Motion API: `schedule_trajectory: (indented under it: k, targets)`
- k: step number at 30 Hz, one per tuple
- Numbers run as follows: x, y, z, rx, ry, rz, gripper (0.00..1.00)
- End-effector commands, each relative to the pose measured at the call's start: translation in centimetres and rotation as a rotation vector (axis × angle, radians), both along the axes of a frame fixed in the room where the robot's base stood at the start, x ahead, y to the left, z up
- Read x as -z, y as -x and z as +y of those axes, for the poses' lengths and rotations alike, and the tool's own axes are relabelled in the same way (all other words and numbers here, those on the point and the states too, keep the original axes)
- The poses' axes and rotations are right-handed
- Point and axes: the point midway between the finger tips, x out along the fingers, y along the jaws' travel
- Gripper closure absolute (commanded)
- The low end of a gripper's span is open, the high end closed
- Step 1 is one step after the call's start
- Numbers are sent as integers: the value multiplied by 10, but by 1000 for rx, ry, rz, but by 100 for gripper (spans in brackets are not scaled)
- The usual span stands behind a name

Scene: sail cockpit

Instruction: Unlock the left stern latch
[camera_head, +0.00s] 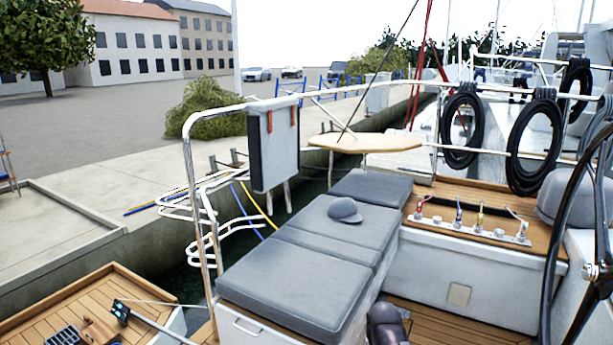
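I cannot make out a left stern latch for certain. A small metal handle (246,329) sits on the white end face of the cushioned bench, low in the middle of the view. A small beige square plate (459,294) is set in the white cockpit wall to the right. I cannot tell whether either belongs to the latch. At the lower left, a wooden stern deck (80,296) bears a dark grille and a thin silver rod with a small dark end piece (121,312). My gripper is not in view.
Grey bench cushions (290,278) carry a grey cap (345,211). A steel rail (191,190) rises left of the bench. A dark rounded object (387,325) lies on the cockpit floor. A steering wheel (553,270) stands at the right edge. Coiled black ropes (460,131) hang behind.

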Motion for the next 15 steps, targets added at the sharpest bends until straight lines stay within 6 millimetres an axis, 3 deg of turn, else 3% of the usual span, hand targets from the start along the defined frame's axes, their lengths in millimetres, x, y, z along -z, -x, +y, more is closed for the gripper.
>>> schedule_trajectory:
  k: [10, 15]
  targets:
    - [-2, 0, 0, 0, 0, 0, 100]
    - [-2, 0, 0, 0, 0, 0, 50]
